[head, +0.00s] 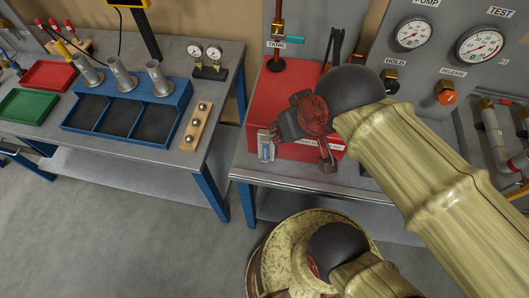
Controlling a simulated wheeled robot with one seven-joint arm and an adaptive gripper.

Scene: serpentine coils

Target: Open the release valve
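The release valve (446,93) is an orange round knob on a brass stem, on the grey panel under the label RELEASE. It is right of my gripper and apart from it, and nothing touches it. My gripper (297,153) is in front of the red box (262,105) on the bench, pointing down and toward the left. Its fingers look spread apart, with nothing clearly held between them. A small blue and silver piece (266,146) shows at the left finger; I cannot tell whether it is part of the gripper.
A teal-handled TANK valve (283,36) stands behind the red box. Pipes (494,135) are at the far right. The left bench holds a blue tray (150,133) and red and green trays.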

